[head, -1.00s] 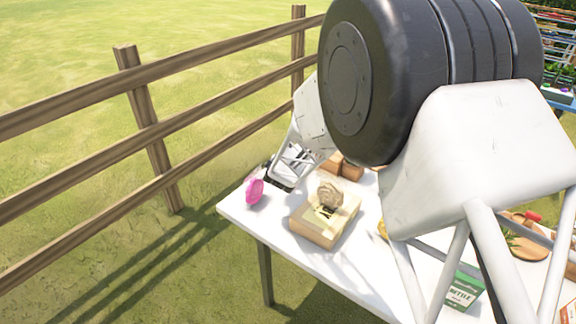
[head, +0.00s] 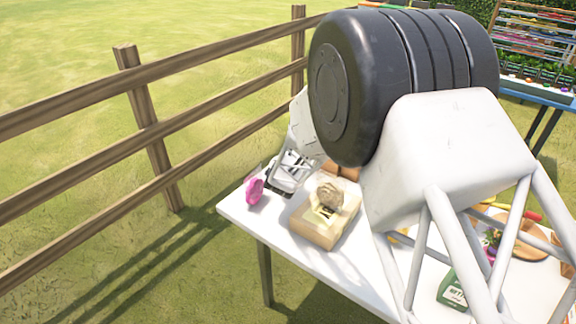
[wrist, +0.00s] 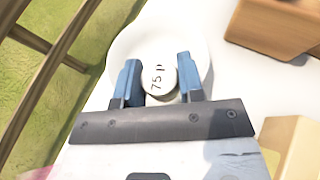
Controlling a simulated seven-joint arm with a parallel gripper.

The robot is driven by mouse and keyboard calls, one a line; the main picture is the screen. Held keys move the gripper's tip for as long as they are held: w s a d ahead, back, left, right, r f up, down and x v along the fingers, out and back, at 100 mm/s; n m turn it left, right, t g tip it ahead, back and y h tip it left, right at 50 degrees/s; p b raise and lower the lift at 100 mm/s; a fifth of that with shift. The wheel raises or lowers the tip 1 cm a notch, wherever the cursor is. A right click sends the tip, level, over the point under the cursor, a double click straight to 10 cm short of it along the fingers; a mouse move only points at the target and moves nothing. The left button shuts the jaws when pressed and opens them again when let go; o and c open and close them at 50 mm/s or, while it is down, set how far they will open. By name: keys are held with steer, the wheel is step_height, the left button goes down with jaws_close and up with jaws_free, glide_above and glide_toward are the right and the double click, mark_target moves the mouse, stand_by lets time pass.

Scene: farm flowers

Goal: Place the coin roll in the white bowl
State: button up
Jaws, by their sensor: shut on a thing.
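My gripper (wrist: 158,76) has blue fingers on either side of the coin roll (wrist: 157,84), a pale round end marked "75" in the wrist view. It is shut on the roll. The white bowl (wrist: 124,42) shows as a pale round shape behind the fingers, with the roll overlapping its near part. I cannot tell the height of the roll above the bowl. In the head view my gripper (head: 278,182) is small, above the far left end of the table; the roll and bowl cannot be made out there.
The white table (head: 290,267) also bears a pink object (head: 254,190) beside my gripper and a cream box (head: 325,222) with a round ornament. A brown wooden block (wrist: 268,28) is right of the bowl. A wooden fence (head: 150,130) runs behind. My arm hides much of the table.

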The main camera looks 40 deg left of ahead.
steer(key=shift+f, duration=0.5)
steer(key=o, duration=1)
steer(key=shift+r, duration=0.15)
steer(key=shift+r, duration=0.2)
steer(key=shift+s+d+r, duration=0.1)
steer(key=shift+s+r, duration=0.05)
steer(key=shift+v, duration=5.8)
